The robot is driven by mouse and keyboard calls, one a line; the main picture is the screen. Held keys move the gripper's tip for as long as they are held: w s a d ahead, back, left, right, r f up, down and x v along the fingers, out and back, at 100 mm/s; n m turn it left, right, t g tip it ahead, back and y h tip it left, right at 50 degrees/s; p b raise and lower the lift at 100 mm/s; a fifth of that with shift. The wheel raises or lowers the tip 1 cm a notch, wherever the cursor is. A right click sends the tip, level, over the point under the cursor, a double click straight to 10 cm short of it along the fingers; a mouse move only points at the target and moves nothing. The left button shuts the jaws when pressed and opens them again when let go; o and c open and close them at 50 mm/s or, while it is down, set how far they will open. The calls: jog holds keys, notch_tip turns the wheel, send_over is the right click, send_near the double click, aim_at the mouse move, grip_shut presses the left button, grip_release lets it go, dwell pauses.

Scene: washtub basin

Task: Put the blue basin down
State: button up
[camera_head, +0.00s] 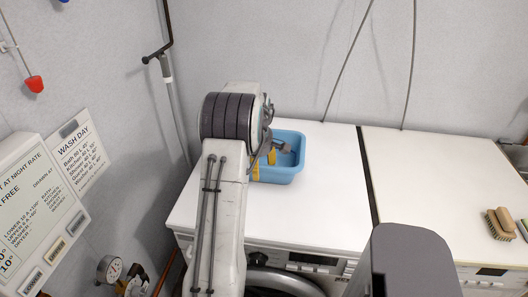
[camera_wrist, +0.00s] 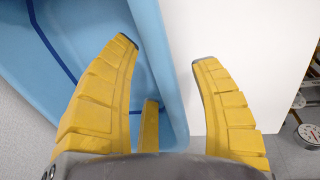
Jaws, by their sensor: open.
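The blue basin (camera_head: 289,169) sits on the white top of the left machine in the head view, partly hidden behind my arm. In the wrist view the basin (camera_wrist: 174,75) fills the upper left, with a dark blue line inside it. My gripper (camera_wrist: 165,52) has yellow ribbed fingers, spread apart. One finger is over the inside of the basin and another is outside, over the white top, with the basin's wall between them. A gap shows between the wall and the outer finger. In the head view my gripper (camera_head: 264,162) is mostly hidden by my arm.
The white machine top (camera_head: 315,213) is clear in front of the basin. A second white top (camera_head: 425,170) adjoins on the right, past a dark gap, with a brush (camera_head: 500,224) near its right edge. Gauges (camera_head: 109,268) and pipes are at lower left.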

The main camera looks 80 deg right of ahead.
jog(key=shift+d+f+p, duration=0.15)
jog(key=shift+f+p, duration=0.35)
jog(key=shift+f, duration=0.45)
jog(key=shift+o, duration=0.2)
grip_shut()
